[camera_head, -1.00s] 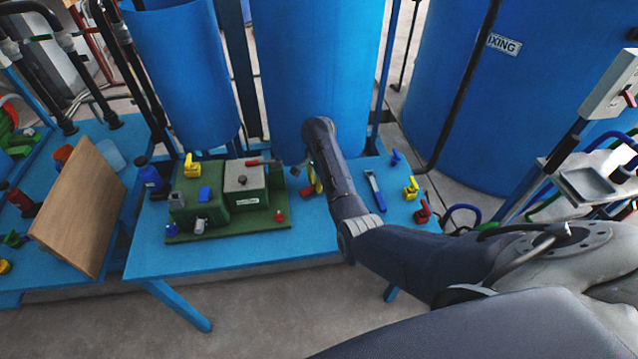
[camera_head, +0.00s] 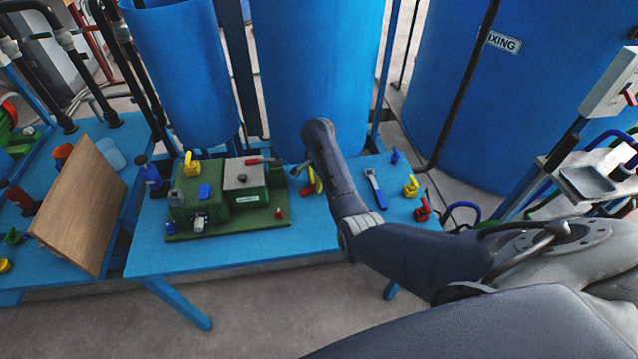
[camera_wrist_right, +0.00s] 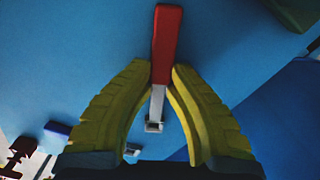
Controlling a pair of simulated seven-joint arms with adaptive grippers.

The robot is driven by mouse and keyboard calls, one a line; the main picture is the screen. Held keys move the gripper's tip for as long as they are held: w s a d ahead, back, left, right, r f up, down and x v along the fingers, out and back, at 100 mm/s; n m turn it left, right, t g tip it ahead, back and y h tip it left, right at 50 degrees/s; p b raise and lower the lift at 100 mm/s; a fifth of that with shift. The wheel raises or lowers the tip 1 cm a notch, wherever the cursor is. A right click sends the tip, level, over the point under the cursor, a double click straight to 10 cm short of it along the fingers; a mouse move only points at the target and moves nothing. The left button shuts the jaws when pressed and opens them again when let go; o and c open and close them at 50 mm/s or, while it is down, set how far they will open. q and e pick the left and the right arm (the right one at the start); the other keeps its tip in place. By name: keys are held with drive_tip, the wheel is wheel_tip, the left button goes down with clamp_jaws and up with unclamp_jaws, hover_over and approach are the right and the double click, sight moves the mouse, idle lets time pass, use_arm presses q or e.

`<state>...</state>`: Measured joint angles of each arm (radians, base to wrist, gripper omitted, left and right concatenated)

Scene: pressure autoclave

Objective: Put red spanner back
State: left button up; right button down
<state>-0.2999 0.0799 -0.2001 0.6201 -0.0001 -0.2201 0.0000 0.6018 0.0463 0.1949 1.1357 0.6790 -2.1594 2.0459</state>
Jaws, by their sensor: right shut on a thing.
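The red spanner (camera_wrist_right: 167,40) shows in the right wrist view, with a red handle and a grey metal end. My right gripper (camera_wrist_right: 161,76) is shut on the spanner near where the handle meets the metal, with a yellow finger on either side. In the head view the right gripper (camera_head: 316,183) is above the blue table (camera_head: 335,228), right of the green machine, and largely hidden behind my own arm. A bit of red (camera_head: 306,191) shows beside its fingers. I cannot tell whether the spanner touches the table. My left gripper is not in view.
A green machine (camera_head: 222,198) stands left of the gripper. A blue spanner (camera_head: 375,188), yellow padlock (camera_head: 411,187) and red padlock (camera_head: 423,211) lie to the right. A blue tank (camera_head: 315,75) rises behind. The table's front strip is clear.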

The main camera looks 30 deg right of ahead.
drive_tip(key=c, duration=1.3)
unclamp_jaws()
drive_tip(key=shift+o, duration=0.2)
drive_tip(key=shift+r, duration=0.1)
